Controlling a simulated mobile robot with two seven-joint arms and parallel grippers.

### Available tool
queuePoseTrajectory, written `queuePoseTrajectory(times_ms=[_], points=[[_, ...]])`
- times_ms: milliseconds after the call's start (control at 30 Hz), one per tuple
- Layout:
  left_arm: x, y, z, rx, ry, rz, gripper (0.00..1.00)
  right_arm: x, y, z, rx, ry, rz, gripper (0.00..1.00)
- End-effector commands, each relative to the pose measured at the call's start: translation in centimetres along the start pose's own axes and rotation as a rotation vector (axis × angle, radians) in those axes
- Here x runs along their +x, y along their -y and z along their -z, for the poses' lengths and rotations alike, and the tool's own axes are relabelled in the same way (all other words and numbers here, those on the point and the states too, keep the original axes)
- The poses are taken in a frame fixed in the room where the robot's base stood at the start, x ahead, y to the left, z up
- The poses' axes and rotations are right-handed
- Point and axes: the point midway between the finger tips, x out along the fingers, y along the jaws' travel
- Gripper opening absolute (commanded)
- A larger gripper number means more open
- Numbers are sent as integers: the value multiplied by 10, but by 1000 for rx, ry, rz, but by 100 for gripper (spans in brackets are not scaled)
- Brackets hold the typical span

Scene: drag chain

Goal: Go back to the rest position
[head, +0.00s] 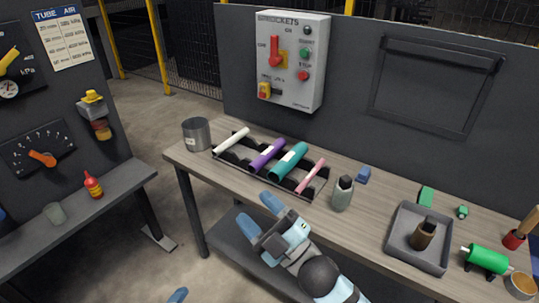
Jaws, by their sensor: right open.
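My right gripper (257,213) is in front of the workbench, at its near edge, with its two blue fingers spread and nothing between them. Its arm comes in from the bottom, right of the middle. A small blue tip shows at the bottom edge, left of the middle; it may be part of my left gripper, and the rest is cut off. The workbench (366,225) carries a black rack (226,157) with a white, a purple, a teal and a pink tube lying in it.
A metal can (196,134) stands left of the rack. A grey bottle (342,193), a blue block (363,174) and a grey tray (402,252) with a brown bottle (424,234) are to the right. A green cylinder (486,260) is further right.

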Motion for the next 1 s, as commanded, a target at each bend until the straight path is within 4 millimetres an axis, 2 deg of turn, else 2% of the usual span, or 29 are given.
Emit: queuePoseTrajectory(times_ms=[33, 100, 167, 300, 400, 467, 700, 767, 1000], points=[[-5, -5, -5, -93, 27, -21, 93, -26, 8, -21, 98, 126, -12, 61], [-11, -12, -10, -227, 64, -49, 93, -63, 19, -48, 225, 293, -29, 61], [-17, -19, -14, -344, 96, -73, 93, -99, 30, -68, 333, 435, -42, 61], [-29, -33, -21, -595, 170, -120, 93, -191, 60, -99, 565, 745, -70, 61], [-37, -42, -25, -734, 213, -146, 93, -246, 79, -106, 690, 914, -85, 61], [-41, -46, -26, -805, 236, -160, 93, -276, 88, -107, 752, 1001, -93, 61], [-55, -61, -28, -1040, 314, -201, 93, -380, 120, -91, 957, 1293, -122, 61], [-62, -40, -15, -1030, 310, -198, 93, -363, 98, -81, 945, 1276, -122, 61], [-78, 3, 10, -1005, 301, -190, 93, -342, 59, -54, 918, 1267, -116, 61]])
